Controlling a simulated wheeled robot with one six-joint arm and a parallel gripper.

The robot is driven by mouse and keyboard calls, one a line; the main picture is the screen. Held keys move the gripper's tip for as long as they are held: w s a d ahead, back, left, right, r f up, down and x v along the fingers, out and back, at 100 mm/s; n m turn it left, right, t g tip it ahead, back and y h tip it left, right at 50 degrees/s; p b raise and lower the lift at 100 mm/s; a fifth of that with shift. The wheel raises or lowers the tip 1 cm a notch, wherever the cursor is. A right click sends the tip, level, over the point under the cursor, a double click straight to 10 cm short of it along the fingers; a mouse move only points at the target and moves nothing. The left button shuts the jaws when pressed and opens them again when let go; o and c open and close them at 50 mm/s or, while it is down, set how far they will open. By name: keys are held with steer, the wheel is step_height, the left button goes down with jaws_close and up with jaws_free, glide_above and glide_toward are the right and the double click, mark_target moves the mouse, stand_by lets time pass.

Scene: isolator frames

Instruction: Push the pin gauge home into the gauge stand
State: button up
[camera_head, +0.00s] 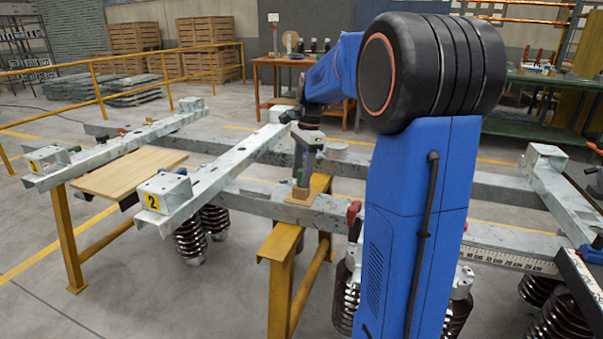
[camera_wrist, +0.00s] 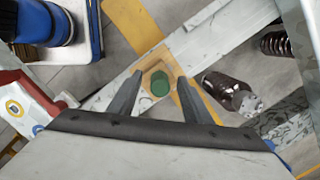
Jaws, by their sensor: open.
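The gauge stand is a small tan wooden block (camera_head: 297,198) on the grey steel beam; it also shows in the wrist view (camera_wrist: 147,70). A round green end (camera_wrist: 160,84), which looks like the top of the pin gauge, sits within the block's outline. How deep it sits cannot be told. My gripper (camera_head: 302,184) points down just over the block in the head view. In the wrist view its two dark fingers (camera_wrist: 160,78) are apart, one on each side of the green end, without visible contact.
Grey steel beams (camera_head: 230,170) form the frame around the block. A yellow trestle (camera_head: 283,240) stands beneath. Brown ribbed insulators (camera_head: 192,236) hang below the beams. A wooden board (camera_head: 130,172) lies at the left. My blue arm covers the right middle of the head view.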

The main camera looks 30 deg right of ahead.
steer(key=shift+r, duration=0.1)
step_height(320, 180, up, 17)
steer(key=d, duration=0.2)
steer(key=shift+s+d, duration=0.15)
steer(key=shift+d, duration=0.15)
steer(key=shift+s, duration=0.1)
stand_by(0.5)
